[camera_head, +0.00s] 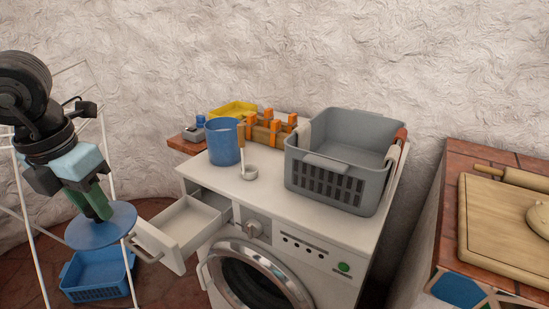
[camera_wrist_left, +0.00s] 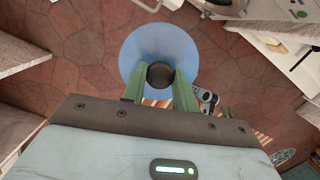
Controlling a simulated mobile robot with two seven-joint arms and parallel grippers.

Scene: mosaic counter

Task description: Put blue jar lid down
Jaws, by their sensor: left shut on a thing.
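My left gripper (camera_head: 98,217) is shut on the dark knob of the round blue jar lid (camera_head: 101,226). The lid hangs in the air to the left of the open drawer, top side up. In the left wrist view the gripper (camera_wrist_left: 160,78) has its green fingers on both sides of the knob, with the lid (camera_wrist_left: 152,45) beyond them above the tiled floor. A blue jar (camera_head: 222,142) stands on top of the washing machine at its back left, with no lid on it. My right gripper is not in view.
The washing machine (camera_head: 268,193) has its drawer (camera_head: 184,226) pulled out. A blue crate (camera_head: 95,278) is on the floor near a white rack.

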